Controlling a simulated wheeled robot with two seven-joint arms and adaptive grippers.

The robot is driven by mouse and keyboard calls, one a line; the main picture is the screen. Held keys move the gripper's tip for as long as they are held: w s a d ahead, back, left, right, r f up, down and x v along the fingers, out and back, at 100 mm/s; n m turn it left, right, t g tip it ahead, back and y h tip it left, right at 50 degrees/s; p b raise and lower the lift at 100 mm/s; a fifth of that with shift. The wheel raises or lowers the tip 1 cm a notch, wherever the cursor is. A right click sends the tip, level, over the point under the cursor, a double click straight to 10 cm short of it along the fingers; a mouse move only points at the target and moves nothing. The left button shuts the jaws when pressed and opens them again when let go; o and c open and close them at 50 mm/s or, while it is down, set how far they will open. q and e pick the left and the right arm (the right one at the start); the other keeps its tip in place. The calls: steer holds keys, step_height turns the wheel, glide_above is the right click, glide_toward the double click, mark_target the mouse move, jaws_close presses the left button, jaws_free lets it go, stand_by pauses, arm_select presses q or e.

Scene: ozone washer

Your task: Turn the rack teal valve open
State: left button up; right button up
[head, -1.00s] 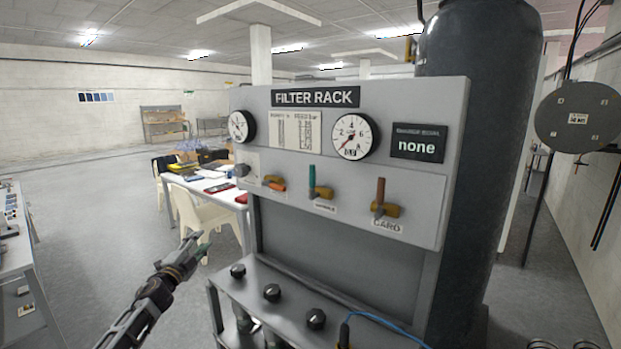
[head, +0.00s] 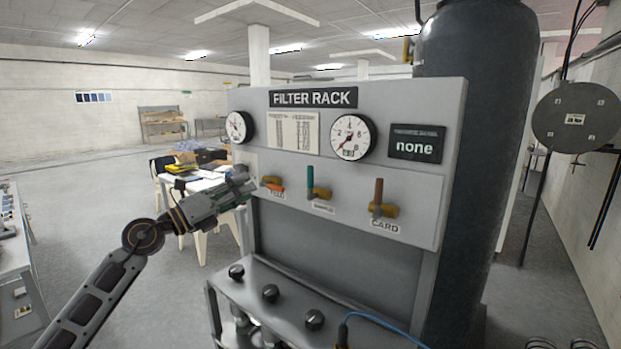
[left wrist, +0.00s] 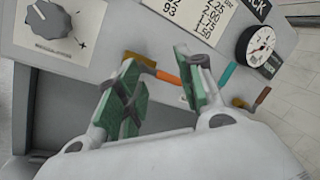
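The teal valve (head: 310,177) is on the filter rack's front panel, the middle of three valves. Its teal handle stands upright beside a brass body. It also shows in the left wrist view (left wrist: 226,75), right of the gripper's fingers and partly behind one of them. My left gripper (head: 248,183) is at the panel's left edge, left of the orange-handled valve (head: 274,187) and apart from the teal handle. My right gripper is not in view.
A brown-handled valve (head: 379,190) is to the right on the panel. Gauges (head: 352,137) and a "none" display (head: 415,146) are above. A lower shelf (head: 262,313) carries black knobs and a blue cable. A grey knob (left wrist: 50,18) shows in the left wrist view.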

mark_target(311, 195)
arm_select(q)
steer(key=s+d+r+m+y, duration=0.1)
steer(key=s+d+r+m, duration=0.1)
steer(key=s, duration=0.4)
steer(key=s+d+r+m+g+y, duration=0.1)
steer(key=s+d+r+m, duration=0.1)
steer(key=s+d+m, duration=0.3)
steer(key=shift+s+d+r+m+g, duration=0.2)
steer(key=shift+s+m+g, duration=0.1)
steer(key=shift+s+m, duration=0.4)
steer(key=shift+w+f, duration=0.1)
steer(key=shift+w+d, duration=0.1)
steer(key=shift+d, duration=0.05)
steer(key=p+x, duration=0.5)
steer(key=x, duration=0.8)
steer(key=shift+w, duration=0.1)
steer(key=shift+w+d+f+p, duration=0.1)
steer(key=shift+w+f+p, duration=0.05)
steer(key=shift+p, duration=0.15)
